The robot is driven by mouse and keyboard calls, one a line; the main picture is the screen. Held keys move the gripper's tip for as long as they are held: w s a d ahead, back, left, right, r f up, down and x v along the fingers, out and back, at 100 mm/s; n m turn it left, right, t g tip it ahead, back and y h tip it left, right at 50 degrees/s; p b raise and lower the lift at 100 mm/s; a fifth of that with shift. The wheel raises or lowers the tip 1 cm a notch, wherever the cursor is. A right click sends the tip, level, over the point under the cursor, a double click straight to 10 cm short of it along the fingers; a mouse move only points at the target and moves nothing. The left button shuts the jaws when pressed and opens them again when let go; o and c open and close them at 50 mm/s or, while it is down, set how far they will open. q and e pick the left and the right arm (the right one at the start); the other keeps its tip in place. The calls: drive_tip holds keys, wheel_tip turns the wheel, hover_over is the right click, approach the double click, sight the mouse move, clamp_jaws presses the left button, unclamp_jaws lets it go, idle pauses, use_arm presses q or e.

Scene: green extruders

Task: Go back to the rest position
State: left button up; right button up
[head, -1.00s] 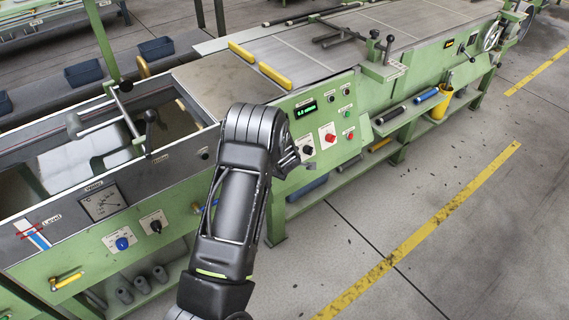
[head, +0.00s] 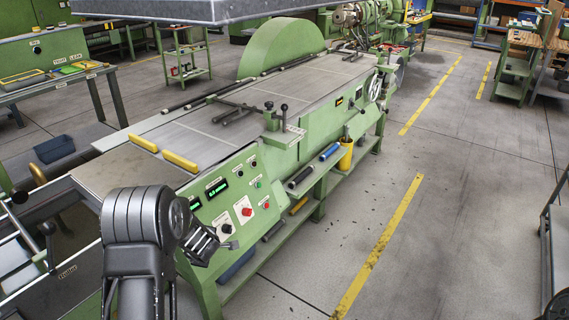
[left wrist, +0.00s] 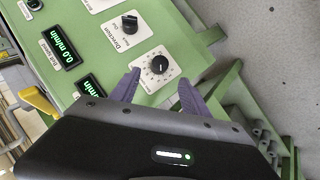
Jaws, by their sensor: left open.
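My left gripper (head: 208,246) is beside the green control panel (head: 205,195) on the near side of the machine. In the left wrist view its two purple-grey fingers (left wrist: 160,92) are apart, with nothing between them. A black knob with a dial (left wrist: 158,65) shows on the panel just beyond the fingertips. I cannot tell whether the fingers touch the panel. My dark left arm rises from the bottom of the head view and hides part of the machine. My right gripper is in neither view.
The long green extruder line runs away toward the back, with yellow bars (head: 180,161) on its bed. A shelf holds rollers (head: 300,178) and a yellow cup (head: 345,155). The grey floor (head: 440,220) at right, with a yellow line, is mostly open.

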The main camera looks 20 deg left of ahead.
use_arm(q)
drive_tip(key=s+d+f+m+g+h, duration=0.1)
drive_tip(key=s+d+f+m+h, duration=0.1)
drive_tip(key=s+d+f+m, duration=0.45)
drive_tip(key=s+d+f+m+h, duration=0.1)
drive_tip(key=s+d+f+m, duration=0.15)
drive_tip(key=d, duration=0.65)
drive_tip(key=s+d+f+m+g+h, duration=0.1)
drive_tip(key=s+d+f+m+h, duration=0.1)
drive_tip(key=s+d+f+m, duration=0.4)
drive_tip(key=s+d+m+g+h, duration=0.3)
drive_tip(key=s+d+g+h, duration=0.1)
drive_tip(key=s+d, duration=1.3)
drive_tip(key=shift+d+f+m, duration=0.15)
drive_tip(key=shift+d+m, duration=0.25)
drive_tip(key=shift+d, duration=0.1)
drive_tip(key=shift+s, duration=0.1)
drive_tip(key=shift+c, duration=0.5)
